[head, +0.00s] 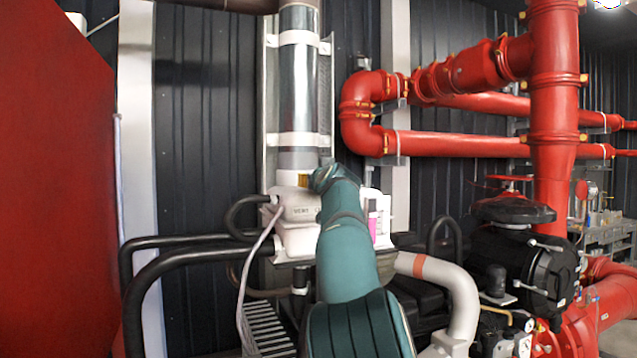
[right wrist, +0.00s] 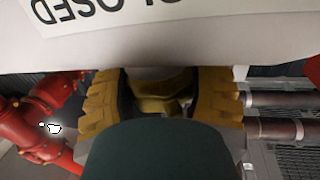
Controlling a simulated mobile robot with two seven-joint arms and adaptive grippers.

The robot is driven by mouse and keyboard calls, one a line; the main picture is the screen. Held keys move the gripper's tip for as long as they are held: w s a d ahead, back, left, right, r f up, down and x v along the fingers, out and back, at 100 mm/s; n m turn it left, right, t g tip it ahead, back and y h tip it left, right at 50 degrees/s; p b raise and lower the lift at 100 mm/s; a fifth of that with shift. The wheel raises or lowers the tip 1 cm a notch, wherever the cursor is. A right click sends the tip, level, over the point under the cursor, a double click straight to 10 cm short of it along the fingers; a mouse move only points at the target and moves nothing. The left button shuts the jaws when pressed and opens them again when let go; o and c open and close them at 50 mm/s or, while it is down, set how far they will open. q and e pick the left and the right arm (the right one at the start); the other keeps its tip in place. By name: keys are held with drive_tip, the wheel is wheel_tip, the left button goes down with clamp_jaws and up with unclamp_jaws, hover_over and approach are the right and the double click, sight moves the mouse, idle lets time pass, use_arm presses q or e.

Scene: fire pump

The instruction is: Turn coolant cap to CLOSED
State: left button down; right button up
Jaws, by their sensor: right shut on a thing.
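The white coolant housing (head: 300,212) stands in the centre of the head view, below a shiny vertical pipe. The coolant cap (head: 303,181) shows as a small yellow ribbed edge on top of it. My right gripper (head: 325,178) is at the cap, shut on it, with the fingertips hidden. The white surface above carries CLOSED lettering (right wrist: 75,8), upside down and partly cut off. The cap's exact angle cannot be told. My left gripper is not in view.
Black hoses (head: 180,262) run left of the housing, with a thin pale cable (head: 255,270) hanging in front. A white curved pipe (head: 460,300) and a black valve body (head: 520,265) are at right. Red pipes (head: 455,75) fill the upper right. A red panel (head: 55,170) is at left.

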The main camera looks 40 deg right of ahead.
drive_tip(key=shift+s+d+n+t+y, duration=0.15)
drive_tip(key=shift+n+t+y, duration=0.35)
drive_tip(key=shift+n+y, duration=0.5)
drive_tip(key=shift+n+t+y, duration=0.4)
drive_tip(key=shift+n+y, duration=0.4)
drive_tip(key=shift+y, duration=0.9)
drive_tip(key=shift+n+y+p, duration=0.3)
drive_tip(key=shift+n+y, duration=0.6)
drive_tip(key=shift+y, duration=0.5)
drive_tip(key=o, duration=1.2)
drive_tip(key=shift+s+r, duration=0.2)
drive_tip(key=shift+s, duration=0.3)
drive_tip(key=shift+s+f, duration=0.15)
drive_tip(key=shift+s, duration=0.55)
drive_tip(key=s, duration=0.9)
drive_tip(key=shift+s+a, duration=0.25)
